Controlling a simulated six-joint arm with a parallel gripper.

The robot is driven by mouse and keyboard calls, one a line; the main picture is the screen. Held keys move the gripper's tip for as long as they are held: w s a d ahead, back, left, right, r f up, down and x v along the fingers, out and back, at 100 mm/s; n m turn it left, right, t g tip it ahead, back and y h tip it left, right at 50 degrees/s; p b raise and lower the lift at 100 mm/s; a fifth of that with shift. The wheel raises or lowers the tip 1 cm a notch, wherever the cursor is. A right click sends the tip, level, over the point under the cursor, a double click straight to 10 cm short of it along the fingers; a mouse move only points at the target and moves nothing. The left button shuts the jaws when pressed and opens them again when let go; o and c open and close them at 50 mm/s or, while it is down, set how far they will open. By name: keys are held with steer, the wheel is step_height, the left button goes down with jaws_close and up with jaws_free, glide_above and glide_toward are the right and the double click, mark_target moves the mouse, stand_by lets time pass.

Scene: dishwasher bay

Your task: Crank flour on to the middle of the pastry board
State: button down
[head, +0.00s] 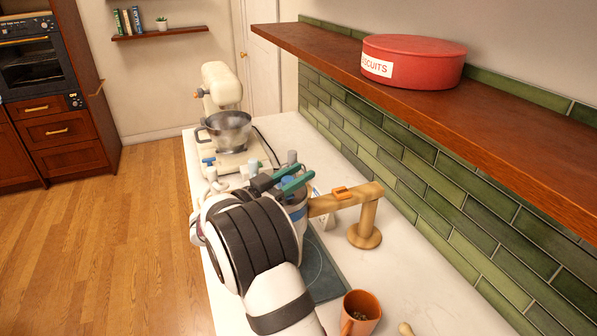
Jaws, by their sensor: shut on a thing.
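A metal flour sifter (299,217) hangs from a wooden stand (366,222), mostly hidden behind my arm. The dark pastry board (328,277), with a thin round line on it, lies below and is largely covered by my arm. No flour shows on its visible part. My gripper (283,183), with green fingers, is above the sifter. It is shut on what looks like the blue-grey crank knob (287,182); the exact grip is partly hidden.
An orange mug (362,309) stands on the white counter at front right. A cream stand mixer with a metal bowl (225,130) is behind my gripper. A wooden shelf (520,125) with a red biscuit tin (420,66) overhangs the right side.

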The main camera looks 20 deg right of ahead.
steer(key=m+g, duration=0.1)
steer(key=g, duration=0.1)
steer(key=m+g+h, duration=0.1)
steer(key=a+m+g, duration=0.1)
steer(key=g, duration=0.1)
steer(key=shift+s+g+h, duration=0.3)
steer(key=shift+s+a+m+g, duration=0.15)
steer(key=shift+a+m+g, duration=0.1)
steer(key=shift+m+g, duration=0.8)
steer(key=shift+s+a+m+g, duration=0.1)
steer(key=shift+a+m+g, duration=0.1)
steer(key=shift+m+g, duration=0.8)
steer(key=shift+g, duration=0.45)
steer(key=c, duration=0.5)
jaws_free()
steer(key=shift+r, duration=0.15)
steer(key=r, duration=0.4)
steer(key=shift+s+d+r, duration=0.3)
steer(key=s+d+r, duration=0.4)
steer(key=s+d, duration=0.1)
steer(key=s+d+r, duration=0.2)
steer(key=d, duration=0.1)
steer(key=shift+s+r, duration=0.1)
steer(key=shift+s, duration=0.1)
